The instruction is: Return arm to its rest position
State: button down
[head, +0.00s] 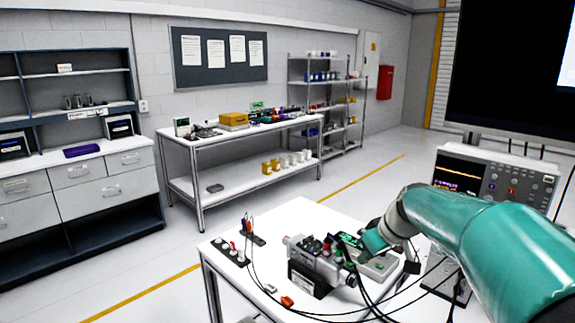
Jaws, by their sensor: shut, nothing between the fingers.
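My teal and grey arm reaches in from the right over the white table (300,212). Its wrist bends down towards the devices on the table. My gripper (352,241) is small and dark at the end of the wrist, shut and empty. It is beside a grey servo unit (318,262) with red and green parts on top, which sits on a black block. A grey box with a green display (378,266) is just behind and below the wrist. I cannot tell whether my gripper touches either device.
Black cables run across the table's front. Two strips with small connectors (230,252) and an orange piece (287,301) lie on it. An oscilloscope (495,180) and a large dark monitor (520,75) stand at the right. A workbench (190,140) is behind, with open floor between.

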jog(key=s+a+m+h, duration=0.3)
jog(key=s+m, duration=0.3)
jog(key=s, duration=2.1)
jog(key=shift+s+f+t, duration=0.35)
jog(key=shift+t, duration=0.05)
jog(key=shift+d, duration=0.2)
